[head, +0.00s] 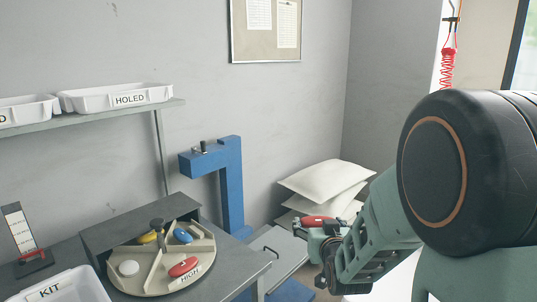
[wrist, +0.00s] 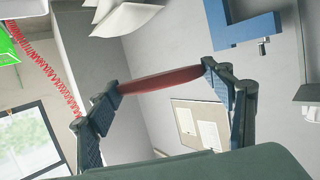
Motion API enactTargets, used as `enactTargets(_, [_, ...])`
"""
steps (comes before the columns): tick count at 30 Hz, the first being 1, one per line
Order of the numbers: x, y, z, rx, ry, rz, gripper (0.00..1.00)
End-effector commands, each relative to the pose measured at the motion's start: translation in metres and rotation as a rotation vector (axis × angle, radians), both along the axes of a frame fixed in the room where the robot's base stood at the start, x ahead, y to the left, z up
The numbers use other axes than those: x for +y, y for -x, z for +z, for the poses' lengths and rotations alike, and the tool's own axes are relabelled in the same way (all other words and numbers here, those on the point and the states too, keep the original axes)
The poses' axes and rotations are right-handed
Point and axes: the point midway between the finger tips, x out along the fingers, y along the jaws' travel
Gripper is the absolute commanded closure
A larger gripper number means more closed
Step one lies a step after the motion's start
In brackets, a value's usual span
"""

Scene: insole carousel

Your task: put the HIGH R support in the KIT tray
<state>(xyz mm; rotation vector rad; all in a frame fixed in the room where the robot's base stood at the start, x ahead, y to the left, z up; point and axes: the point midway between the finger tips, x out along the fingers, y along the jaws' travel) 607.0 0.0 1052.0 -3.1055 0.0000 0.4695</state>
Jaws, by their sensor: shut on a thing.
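My gripper (head: 322,230) is shut on a red support (head: 318,220), held in the air to the right of the carousel. In the wrist view the long red support (wrist: 165,80) spans between the two fingertips; no letter on it can be read. Another red support (head: 183,266) lies in the carousel compartment labelled HIGH. The white KIT tray (head: 45,292) stands at the bottom left, cut by the picture edge, and the visible part of its inside looks empty. My gripper is well to the right of it.
The round carousel (head: 150,284) also holds yellow, blue and white pieces and has a dark central knob. A blue press-like stand (head: 230,180) rises behind it. A shelf (head: 150,108) bears white trays, one labelled HOLED. White cushions (head: 325,180) are stacked behind my gripper.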

Motion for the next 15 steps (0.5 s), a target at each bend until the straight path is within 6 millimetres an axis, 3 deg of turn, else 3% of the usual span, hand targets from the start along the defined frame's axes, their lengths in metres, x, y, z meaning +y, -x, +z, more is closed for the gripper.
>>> enactTargets(1, [0.000, 0.000, 0.023, 0.000, 0.000, 0.000, 0.39])
enactTargets(6, [0.000, 0.000, 0.058, 0.000, 0.000, 0.000, 0.39])
enactTargets(15, [0.000, 0.000, 0.103, 0.001, -0.001, 0.001, 0.39])
